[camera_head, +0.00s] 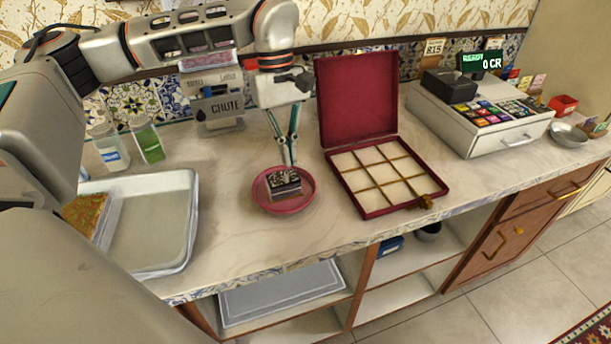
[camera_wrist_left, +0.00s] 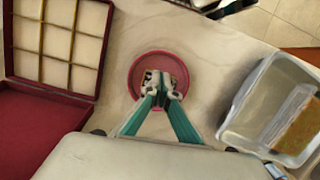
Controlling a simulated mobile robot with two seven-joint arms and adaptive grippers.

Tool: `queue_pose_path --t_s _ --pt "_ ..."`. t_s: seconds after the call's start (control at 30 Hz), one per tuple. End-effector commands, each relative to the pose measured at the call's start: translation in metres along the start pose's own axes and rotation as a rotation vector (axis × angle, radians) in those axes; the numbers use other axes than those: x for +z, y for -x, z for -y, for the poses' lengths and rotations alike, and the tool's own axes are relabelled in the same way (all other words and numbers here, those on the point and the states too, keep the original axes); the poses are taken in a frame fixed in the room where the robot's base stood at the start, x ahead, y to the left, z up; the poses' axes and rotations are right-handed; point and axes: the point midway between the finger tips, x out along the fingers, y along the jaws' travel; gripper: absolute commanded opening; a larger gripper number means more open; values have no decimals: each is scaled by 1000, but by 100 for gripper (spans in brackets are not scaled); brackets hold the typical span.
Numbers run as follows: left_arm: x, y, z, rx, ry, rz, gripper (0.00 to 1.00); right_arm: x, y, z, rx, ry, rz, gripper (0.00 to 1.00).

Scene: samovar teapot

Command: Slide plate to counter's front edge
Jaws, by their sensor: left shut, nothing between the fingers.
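A round red plate (camera_head: 262,196) lies on the counter (camera_head: 240,235), left of the red box and back from the front edge. A small dark piece with a white pattern on top (camera_head: 284,187) sits on the plate. My left gripper (camera_head: 287,163) points down over the plate with its fingers shut and empty, at the back of the dark piece. In the left wrist view the closed fingertips (camera_wrist_left: 163,96) overlap the piece inside the plate's rim (camera_wrist_left: 134,72); I cannot tell whether they touch it. My right gripper is not in view.
An open red compartment box (camera_head: 357,100) stands close right of the plate. A metal tray (camera_head: 160,225) with a golden slab is on the left. The counter in front of the plate is clear.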

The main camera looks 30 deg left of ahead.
Motion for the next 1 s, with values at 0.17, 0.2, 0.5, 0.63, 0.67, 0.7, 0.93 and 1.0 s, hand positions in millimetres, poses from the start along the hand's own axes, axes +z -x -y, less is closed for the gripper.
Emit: queue_pose_path --t_s 0.17,0.2,0.5,0.63,0.67,0.7,0.93,1.0 --pt "1 -25 1 -5 -1 4 0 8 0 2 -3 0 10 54" --pt "0 -32 1 -4 0 4 0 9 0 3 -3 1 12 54" --pt "1 -81 0 -2 -1 4 0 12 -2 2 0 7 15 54" --pt "2 -92 0 -1 -2 4 0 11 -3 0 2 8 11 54" --pt "2 -94 0 -1 -1 4 0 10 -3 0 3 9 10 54" --pt "2 -96 0 0 -1 3 0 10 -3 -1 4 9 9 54" --pt "2 -97 -1 1 0 3 0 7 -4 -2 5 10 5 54" --pt "2 -97 -1 1 0 3 0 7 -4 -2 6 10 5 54"
